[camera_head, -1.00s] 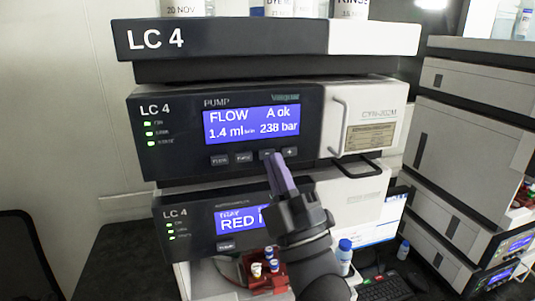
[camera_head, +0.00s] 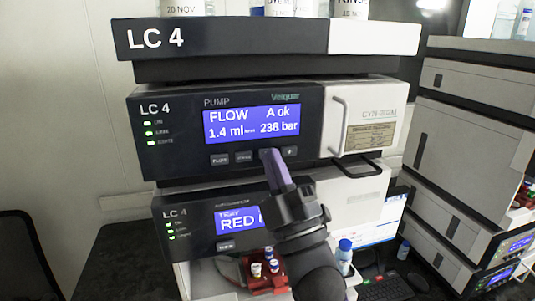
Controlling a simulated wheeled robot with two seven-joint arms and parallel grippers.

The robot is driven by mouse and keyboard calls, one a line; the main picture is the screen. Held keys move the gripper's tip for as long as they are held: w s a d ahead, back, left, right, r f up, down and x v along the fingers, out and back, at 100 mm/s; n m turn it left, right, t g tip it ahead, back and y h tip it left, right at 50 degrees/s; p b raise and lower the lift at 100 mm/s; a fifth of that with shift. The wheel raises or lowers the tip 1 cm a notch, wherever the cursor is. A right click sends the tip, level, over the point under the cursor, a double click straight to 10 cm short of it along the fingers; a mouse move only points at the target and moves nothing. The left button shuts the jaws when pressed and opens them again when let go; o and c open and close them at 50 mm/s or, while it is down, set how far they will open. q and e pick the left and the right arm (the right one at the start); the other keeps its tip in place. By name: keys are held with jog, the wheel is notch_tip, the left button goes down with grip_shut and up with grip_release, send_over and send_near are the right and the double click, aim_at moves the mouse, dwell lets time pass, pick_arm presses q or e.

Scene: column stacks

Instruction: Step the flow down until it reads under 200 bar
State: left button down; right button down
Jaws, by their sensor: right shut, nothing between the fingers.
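The LC 4 pump module (camera_head: 225,175) has a blue display (camera_head: 251,124) reading FLOW, A ok, 1.4 ml/min and 238 bar. Under the display is a row of small buttons: one at the left (camera_head: 219,160), one beside it (camera_head: 244,157) and a plus button (camera_head: 290,152) at the right. My right gripper (camera_head: 271,153) is shut and empty, its fingertips at the button row just left of the plus button. They hide the button there, and I cannot tell whether they touch it. My left gripper is not in view.
A handle (camera_head: 338,127) sticks out at the pump's right. Another stack (camera_head: 466,135) stands at right.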

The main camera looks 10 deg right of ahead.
jog(key=shift+w, duration=0.1)
dwell(0.5)
jog(key=shift+s, duration=0.85)
jog(key=shift+s+p, duration=0.1)
jog(key=shift+p, duration=0.2)
jog(key=s, duration=0.4)
jog(key=shift+s+d+p, duration=0.1)
jog(key=shift+s+p, duration=0.3)
